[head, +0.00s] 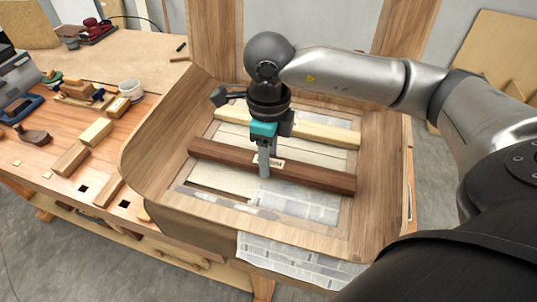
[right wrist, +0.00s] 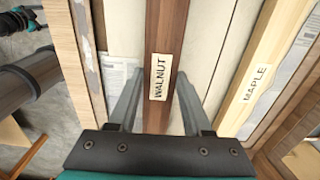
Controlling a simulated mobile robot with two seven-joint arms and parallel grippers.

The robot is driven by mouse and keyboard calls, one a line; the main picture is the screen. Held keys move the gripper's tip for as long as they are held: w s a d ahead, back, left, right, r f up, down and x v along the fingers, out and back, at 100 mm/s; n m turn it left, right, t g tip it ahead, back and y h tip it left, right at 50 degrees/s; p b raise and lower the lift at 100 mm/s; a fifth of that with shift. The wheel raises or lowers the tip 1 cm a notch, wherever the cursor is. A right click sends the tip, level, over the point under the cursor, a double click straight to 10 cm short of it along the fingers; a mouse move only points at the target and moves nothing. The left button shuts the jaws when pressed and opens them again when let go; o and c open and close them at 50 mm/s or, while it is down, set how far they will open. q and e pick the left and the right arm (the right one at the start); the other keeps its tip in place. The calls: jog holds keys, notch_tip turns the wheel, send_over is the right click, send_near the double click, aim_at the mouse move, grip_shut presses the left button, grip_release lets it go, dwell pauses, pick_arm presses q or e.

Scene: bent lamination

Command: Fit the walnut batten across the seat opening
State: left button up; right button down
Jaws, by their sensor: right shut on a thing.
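The walnut batten (head: 315,177) is a dark brown bar with a pale "WALNUT" label. It spans the seat opening (head: 215,180) from left to right, in front of the pale maple batten (head: 330,133). My right gripper (head: 264,165) is above the walnut batten's middle and shut on it. In the right wrist view its fingers (right wrist: 158,103) stand on either side of the batten beside the label (right wrist: 158,77). I cannot tell whether the batten's ends touch the seat frame. A black and teal part, likely my left gripper (right wrist: 22,20), is cut off at the right wrist view's upper left; its fingers are unclear.
The bent wooden shell (head: 160,140) rises around the opening. Newspaper (head: 290,262) hangs over the front edge. Wooden uprights (head: 215,35) stand behind.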

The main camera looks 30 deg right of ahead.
jog(key=shift+f+b, duration=0.4)
jog(key=shift+f, duration=0.05)
dwell(0.4)
jog(key=shift+c, duration=1.3)
grip_release()
notch_tip(320, 180, up, 16)
jog(key=p, duration=1)
